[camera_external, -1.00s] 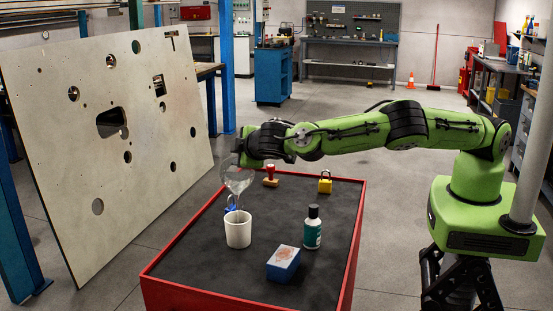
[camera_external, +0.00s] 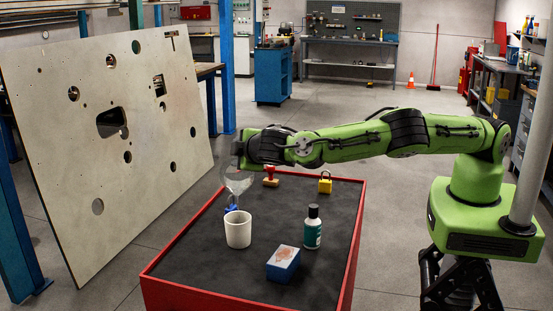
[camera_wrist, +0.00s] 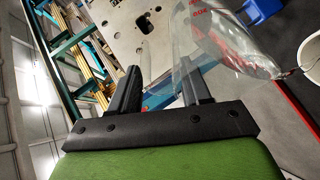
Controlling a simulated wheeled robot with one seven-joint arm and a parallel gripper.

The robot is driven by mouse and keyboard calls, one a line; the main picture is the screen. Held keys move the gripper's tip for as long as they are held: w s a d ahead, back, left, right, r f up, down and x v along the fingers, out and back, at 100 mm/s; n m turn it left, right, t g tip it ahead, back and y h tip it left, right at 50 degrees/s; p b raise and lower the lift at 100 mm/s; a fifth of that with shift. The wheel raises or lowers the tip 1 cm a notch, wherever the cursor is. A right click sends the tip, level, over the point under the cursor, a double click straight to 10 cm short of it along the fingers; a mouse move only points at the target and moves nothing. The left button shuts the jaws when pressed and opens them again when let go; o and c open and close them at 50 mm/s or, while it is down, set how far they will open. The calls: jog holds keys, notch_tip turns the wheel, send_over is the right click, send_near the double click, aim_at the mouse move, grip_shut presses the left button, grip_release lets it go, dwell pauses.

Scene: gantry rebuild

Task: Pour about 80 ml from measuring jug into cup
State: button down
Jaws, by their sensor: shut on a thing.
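The clear measuring jug (camera_external: 238,181) hangs tilted above the white cup (camera_external: 238,230), its lower end just over the cup's rim. My gripper (camera_external: 238,161) is shut on the jug at its upper part. In the wrist view, the jug (camera_wrist: 215,42) lies to the right of my gripper fingers (camera_wrist: 158,72). Clear liquid shows toward the jug's spout, which points at the cup (camera_wrist: 311,58) on the right edge. A thin streak shows at the spout; I cannot tell whether liquid is falling. The cup stands upright; its liquid level is hidden.

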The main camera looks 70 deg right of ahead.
jog(key=shift+s+a+r+t+h+b, duration=0.3)
jog(key=shift+a+r+t+h, duration=0.1)
jog(key=shift+a+h, duration=0.25)
dwell(0.7)
jog(key=d, duration=0.1)
jog(key=g+y+p, duration=0.1)
jog(key=w+d+y+p, duration=0.1)
jog(key=shift+d+r+m+g+y, duration=0.25)
jog(key=shift+d+r+m+g, duration=0.05)
jog(key=shift+r, duration=0.05)
jog(key=shift+w+d+f, duration=0.15)
jog(key=shift+f, duration=0.1)
jog(key=shift+d+y, duration=0.4)
jog(key=shift+w+d+r+g+y+p, duration=0.1)
jog(key=shift+d+r+g+y+p, duration=0.05)
jog(key=shift+d+g+y+p, duration=0.2)
jog(key=shift+w+d+g+y, duration=0.15)
jog(key=shift+g+y, duration=0.1)
jog(key=shift+y, duration=0.3)
